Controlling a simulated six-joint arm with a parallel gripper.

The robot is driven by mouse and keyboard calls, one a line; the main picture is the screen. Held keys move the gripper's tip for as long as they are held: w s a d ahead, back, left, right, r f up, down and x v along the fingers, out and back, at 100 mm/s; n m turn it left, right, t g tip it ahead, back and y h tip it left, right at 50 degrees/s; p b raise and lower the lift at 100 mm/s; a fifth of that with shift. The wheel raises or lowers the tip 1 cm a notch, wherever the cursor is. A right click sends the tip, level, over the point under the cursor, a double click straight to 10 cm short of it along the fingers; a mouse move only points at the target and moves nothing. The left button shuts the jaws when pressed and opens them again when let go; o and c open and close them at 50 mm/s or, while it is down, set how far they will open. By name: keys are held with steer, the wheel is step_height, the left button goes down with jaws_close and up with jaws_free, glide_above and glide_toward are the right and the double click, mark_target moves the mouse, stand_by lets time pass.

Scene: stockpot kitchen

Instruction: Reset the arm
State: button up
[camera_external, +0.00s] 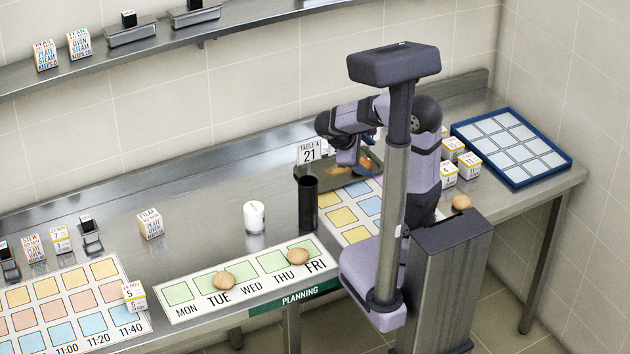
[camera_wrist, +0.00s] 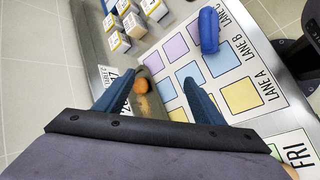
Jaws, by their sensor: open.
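My gripper (camera_external: 347,158) hangs over the steel counter (camera_external: 190,200), above the area around a shallow tray with orange food. In the wrist view my gripper's two blue fingers (camera_wrist: 150,88) are spread apart with nothing between them. They point toward the lane mat (camera_wrist: 226,65), which has coloured squares and LANE letters. A round orange item (camera_wrist: 140,85) shows near the left finger, apart from it as far as I can tell. My arm is folded, and its upright column hides part of the lane mat in the external view.
A TABLE 21 sign (camera_external: 309,152), black cylinder (camera_external: 308,203) and white cup (camera_external: 254,217) stand near my gripper. Buns (camera_external: 221,280) lie on the planning strip (camera_external: 180,293). Several labelled cubes (camera_external: 469,165) and a blue-framed tray (camera_external: 510,147) are at right. A blue object (camera_wrist: 208,30) lies on the mat.

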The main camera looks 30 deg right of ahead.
steer(key=s+a+f+m+g+y, duration=0.1)
steer(key=s+f+m+y, duration=0.1)
steer(key=s+f+m, duration=0.1)
steer(key=s+a+f+m+g+y, duration=0.1)
steer(key=s+a+f+m+y, duration=0.1)
steer(key=f, duration=0.3)
steer(key=s+a+f+m+g+y, duration=0.1)
steer(key=s+a+f+m+y, duration=0.1)
steer(key=s+f+m+y, duration=0.1)
steer(key=shift+s+f+m+b, duration=0.35)
steer(key=shift+s+f, duration=0.1)
steer(key=shift+f, duration=0.4)
steer(key=shift+a+f+m+y, duration=0.2)
steer(key=shift+m+y, duration=0.1)
steer(key=shift+m, duration=0.05)
